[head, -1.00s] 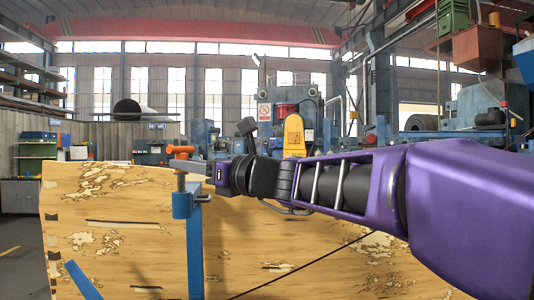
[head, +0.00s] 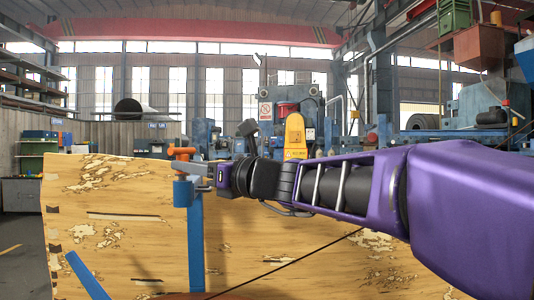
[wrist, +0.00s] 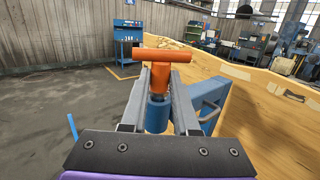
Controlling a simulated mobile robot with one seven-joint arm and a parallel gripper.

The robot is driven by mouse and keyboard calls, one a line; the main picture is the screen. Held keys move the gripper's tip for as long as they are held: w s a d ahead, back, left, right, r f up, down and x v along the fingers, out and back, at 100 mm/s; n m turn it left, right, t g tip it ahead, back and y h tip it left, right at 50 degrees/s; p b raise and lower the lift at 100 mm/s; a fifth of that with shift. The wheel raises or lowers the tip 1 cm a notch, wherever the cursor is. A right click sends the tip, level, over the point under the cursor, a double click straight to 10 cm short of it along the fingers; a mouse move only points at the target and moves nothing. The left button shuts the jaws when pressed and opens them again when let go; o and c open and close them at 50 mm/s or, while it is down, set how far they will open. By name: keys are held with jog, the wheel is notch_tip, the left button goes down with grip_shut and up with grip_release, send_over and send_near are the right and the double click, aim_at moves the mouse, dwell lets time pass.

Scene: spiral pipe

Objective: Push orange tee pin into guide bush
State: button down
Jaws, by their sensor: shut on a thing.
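The orange tee pin (head: 182,152) stands upright, its crossbar on top, just above the blue guide bush (head: 182,194). My gripper (head: 198,170) reaches in from the right and is shut on the pin's stem below the crossbar. In the wrist view the tee pin (wrist: 160,74) sits between my two grey fingers (wrist: 160,88). The blue guide bush (wrist: 157,116) lies directly below in line, with a short grey band of the pin showing between them. How deep the pin's lower end sits in the bush is hidden.
A blue post (head: 196,245) carries the bush. A large wood-textured curved sheet (head: 120,240) stands behind it and spreads right, below my arm. A blue bar (head: 87,275) slants at lower left. Grey floor (wrist: 60,105) is free at left in the wrist view.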

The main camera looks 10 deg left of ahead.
jog(key=shift+f+b, duration=0.35)
jog(key=shift+f, duration=0.15)
jog(key=c, duration=0.6)
grip_release()
jog(key=shift+d, duration=0.15)
